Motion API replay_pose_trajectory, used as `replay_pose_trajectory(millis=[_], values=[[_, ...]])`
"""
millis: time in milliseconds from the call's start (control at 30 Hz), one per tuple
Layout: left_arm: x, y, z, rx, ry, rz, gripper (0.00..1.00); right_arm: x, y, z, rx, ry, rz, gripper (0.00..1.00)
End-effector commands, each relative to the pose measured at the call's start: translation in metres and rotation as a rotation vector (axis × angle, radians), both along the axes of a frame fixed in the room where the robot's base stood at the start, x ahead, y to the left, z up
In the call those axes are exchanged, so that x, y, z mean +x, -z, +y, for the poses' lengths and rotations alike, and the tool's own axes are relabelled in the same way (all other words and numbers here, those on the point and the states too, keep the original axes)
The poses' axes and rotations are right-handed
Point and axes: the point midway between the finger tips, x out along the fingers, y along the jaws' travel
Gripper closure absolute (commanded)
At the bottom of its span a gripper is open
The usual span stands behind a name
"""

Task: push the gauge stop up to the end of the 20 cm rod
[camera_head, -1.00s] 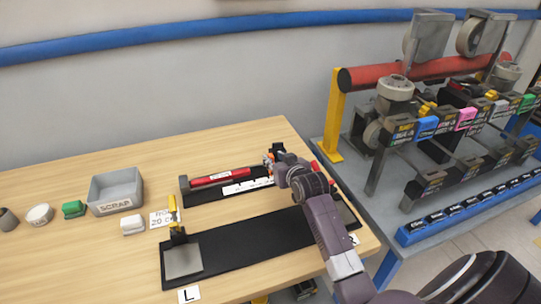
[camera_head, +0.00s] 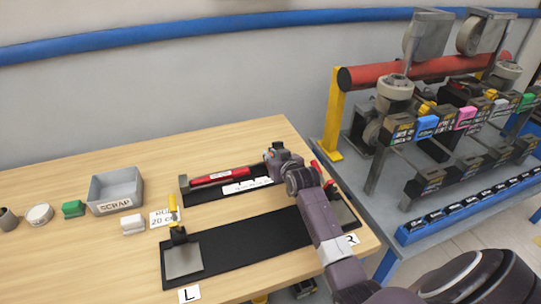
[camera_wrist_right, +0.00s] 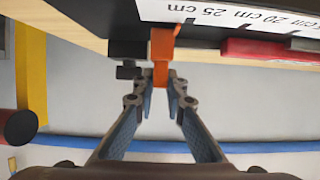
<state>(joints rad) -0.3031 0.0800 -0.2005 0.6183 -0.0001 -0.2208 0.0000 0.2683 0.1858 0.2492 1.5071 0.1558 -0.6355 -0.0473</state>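The red rod (camera_head: 220,174) lies in the black gauge behind the long black plate, with a white scale strip (camera_head: 246,186) along its front. In the right wrist view the rod end (camera_wrist_right: 232,47) is at the right. The orange gauge stop (camera_wrist_right: 162,45) stands left of it, with a visible gap between them. My right gripper (camera_wrist_right: 160,82) has its fingers close in on both sides of the stop's tab and appears shut on it. In the head view my right gripper (camera_head: 270,157) is at the gauge's right end and hides most of the stop. My left gripper is not in view.
The long black plate (camera_head: 235,240) lies in front of the gauge, with a yellow-handled clamp (camera_head: 174,215) at its left. A grey scrap bin (camera_head: 116,190), a green block (camera_head: 74,209) and a white block (camera_head: 132,224) stand left. A machine bench (camera_head: 385,200) stands right.

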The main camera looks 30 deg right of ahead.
Motion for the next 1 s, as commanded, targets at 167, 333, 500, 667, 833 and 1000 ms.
replay_pose_trajectory(millis=[167, 333, 500, 667, 833, 1000], values=[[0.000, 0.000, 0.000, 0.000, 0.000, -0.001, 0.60, 0.000, 0.000, 0.000, 0.000, 0.001, 0.000, 1.00], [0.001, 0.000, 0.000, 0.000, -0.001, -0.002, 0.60, 0.000, 0.000, 0.000, 0.000, 0.001, 0.001, 1.00], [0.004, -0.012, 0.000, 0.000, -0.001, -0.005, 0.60, 0.006, -0.003, 0.024, 0.006, -0.002, 0.000, 1.00], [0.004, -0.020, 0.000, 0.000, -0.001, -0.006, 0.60, 0.013, -0.002, 0.053, 0.006, -0.001, 0.001, 1.00], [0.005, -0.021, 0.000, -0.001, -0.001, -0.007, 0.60, 0.015, 0.000, 0.063, 0.001, -0.001, 0.000, 1.00], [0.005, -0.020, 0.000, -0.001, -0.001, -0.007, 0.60, 0.015, 0.000, 0.062, 0.000, 0.000, 0.000, 1.00]])
